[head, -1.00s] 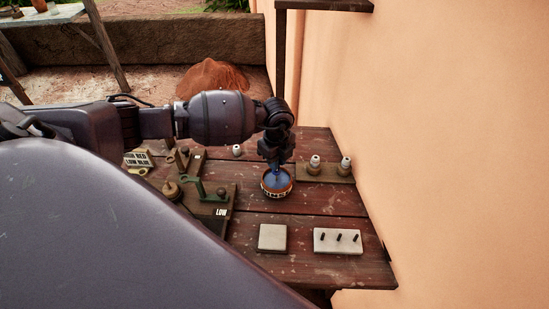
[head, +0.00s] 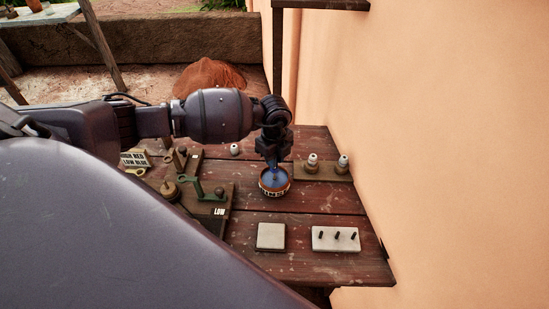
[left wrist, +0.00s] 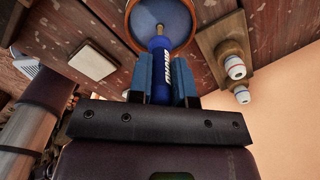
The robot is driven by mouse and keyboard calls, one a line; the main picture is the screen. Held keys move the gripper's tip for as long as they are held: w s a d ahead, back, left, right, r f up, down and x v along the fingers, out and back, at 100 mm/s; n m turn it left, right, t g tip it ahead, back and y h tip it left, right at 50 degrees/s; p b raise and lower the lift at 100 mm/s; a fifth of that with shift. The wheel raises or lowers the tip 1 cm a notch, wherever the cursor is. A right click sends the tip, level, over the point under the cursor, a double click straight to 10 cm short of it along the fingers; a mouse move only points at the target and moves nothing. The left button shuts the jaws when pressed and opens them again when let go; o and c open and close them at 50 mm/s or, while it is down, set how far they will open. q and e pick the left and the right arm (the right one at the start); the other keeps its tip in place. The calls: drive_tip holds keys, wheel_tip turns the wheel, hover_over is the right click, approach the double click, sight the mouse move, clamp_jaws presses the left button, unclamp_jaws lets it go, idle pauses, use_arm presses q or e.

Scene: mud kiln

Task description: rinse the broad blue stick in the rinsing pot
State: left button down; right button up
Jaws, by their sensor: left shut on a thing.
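The broad blue stick (left wrist: 160,72) is a blue rod with white lettering and a brassy tip in the left wrist view. My left gripper (left wrist: 160,78) is shut on it, one blue finger on each side. The rinsing pot (head: 273,191) is a small round brown pot with a lettered band and bluish liquid, on the table. In the head view my left gripper (head: 272,164) is right above the pot, with the stick pointing down into its mouth. I cannot tell how deep the tip is. The pot's rim also shows in the left wrist view (left wrist: 129,22).
A wooden board with two white-topped bottles (head: 328,178) stands right of the pot. A pale square block (head: 271,236) and a white block with dark pegs (head: 336,239) lie in front. Green-armed fixtures (head: 198,190) stand left. The wall (head: 440,150) rises at right.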

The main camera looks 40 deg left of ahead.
use_arm(q)
drive_tip(key=shift+r+p, duration=0.4)
drive_tip(key=shift+r, duration=2.9)
